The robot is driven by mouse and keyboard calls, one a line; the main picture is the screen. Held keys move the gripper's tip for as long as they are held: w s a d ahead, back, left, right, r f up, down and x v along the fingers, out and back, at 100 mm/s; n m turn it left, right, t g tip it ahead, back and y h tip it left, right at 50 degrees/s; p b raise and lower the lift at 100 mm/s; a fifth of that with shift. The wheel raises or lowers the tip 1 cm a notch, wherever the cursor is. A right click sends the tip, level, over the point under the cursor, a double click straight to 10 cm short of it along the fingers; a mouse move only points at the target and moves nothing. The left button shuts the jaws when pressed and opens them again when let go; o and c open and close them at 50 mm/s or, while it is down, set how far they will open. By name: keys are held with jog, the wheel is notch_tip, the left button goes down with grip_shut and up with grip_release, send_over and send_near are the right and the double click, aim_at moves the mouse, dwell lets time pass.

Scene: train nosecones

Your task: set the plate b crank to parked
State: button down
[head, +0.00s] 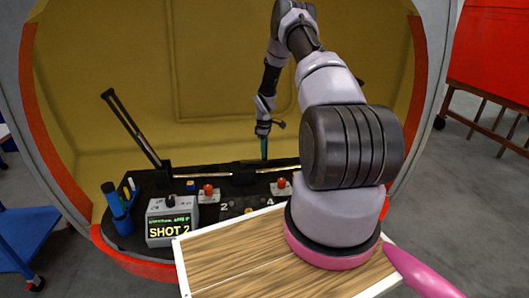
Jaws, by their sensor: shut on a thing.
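My gripper (264,136) is at the far side of the black deck, inside the yellow nosecone. It points down and is shut on a slim teal upright piece (264,150). This piece stands just above a black block (244,173) with pale rods running out to both sides. The piece may be the crank's handle, but it is too small to tell. No plate b label or parked mark can be read.
The black deck also holds a display box reading SHOT 2 (170,222), red-topped switches (208,191) (281,185), blue cylinders (115,205) and a tilted black arm (131,127). A wooden board with white edging (225,262) lies in front. A blue cart (25,230) stands left.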

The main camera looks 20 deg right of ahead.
jog(key=shift+w+d, duration=0.1)
jog(key=shift+d, duration=0.05)
jog(key=c, duration=0.6)
grip_release()
jog(key=shift+c, duration=0.2)
notch_tip(320, 180, up, 11)
jog(key=shift+f, duration=0.1)
